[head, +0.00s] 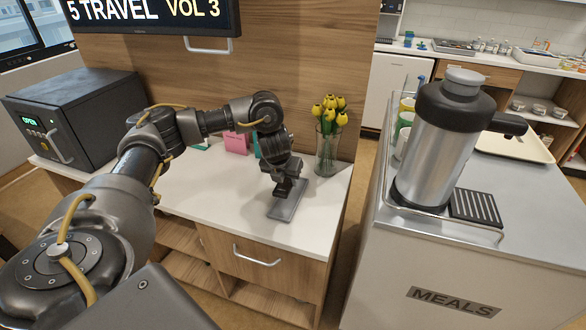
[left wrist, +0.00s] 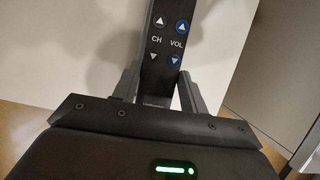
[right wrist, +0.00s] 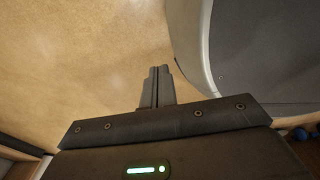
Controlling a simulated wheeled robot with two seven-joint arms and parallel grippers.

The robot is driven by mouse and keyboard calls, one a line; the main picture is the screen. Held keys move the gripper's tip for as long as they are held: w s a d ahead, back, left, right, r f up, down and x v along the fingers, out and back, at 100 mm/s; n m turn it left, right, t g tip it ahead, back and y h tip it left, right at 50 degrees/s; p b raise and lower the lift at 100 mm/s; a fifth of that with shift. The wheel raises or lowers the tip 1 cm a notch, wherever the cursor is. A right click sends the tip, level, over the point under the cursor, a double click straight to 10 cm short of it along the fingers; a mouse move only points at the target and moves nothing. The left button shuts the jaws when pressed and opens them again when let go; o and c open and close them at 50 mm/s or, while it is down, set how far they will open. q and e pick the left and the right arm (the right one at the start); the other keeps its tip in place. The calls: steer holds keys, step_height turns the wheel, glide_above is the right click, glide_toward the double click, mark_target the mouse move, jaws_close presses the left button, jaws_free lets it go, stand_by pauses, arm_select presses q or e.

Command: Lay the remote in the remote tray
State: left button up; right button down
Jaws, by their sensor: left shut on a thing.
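My left gripper (head: 284,188) points down over the white bedside top and is shut on the remote (left wrist: 166,45). In the left wrist view the remote is a dark grey bar with CH and VOL arrow buttons facing the camera, held between the two fingers (left wrist: 158,90). In the head view the remote seems to be the flat grey piece (head: 286,207) under the gripper, near the right front of the top. I cannot make out the remote tray for sure. My right gripper (right wrist: 157,88) shows only in its wrist view, shut and empty above the floor.
Yellow flowers in a glass vase (head: 328,150) stand close behind and right of the left gripper. A pink item (head: 236,143) lies further back. A dark safe (head: 70,115) is at left. A meals cart (head: 450,265) with a large flask (head: 437,140) is at right.

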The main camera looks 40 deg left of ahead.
arm_select(q)
steer(key=shift+w+a+r, duration=0.15)
steer(key=shift+w+a, duration=0.05)
steer(key=shift+w, duration=0.05)
steer(key=shift+s, duration=0.15)
arm_select(e)
steer(key=shift+d+f, duration=0.1)
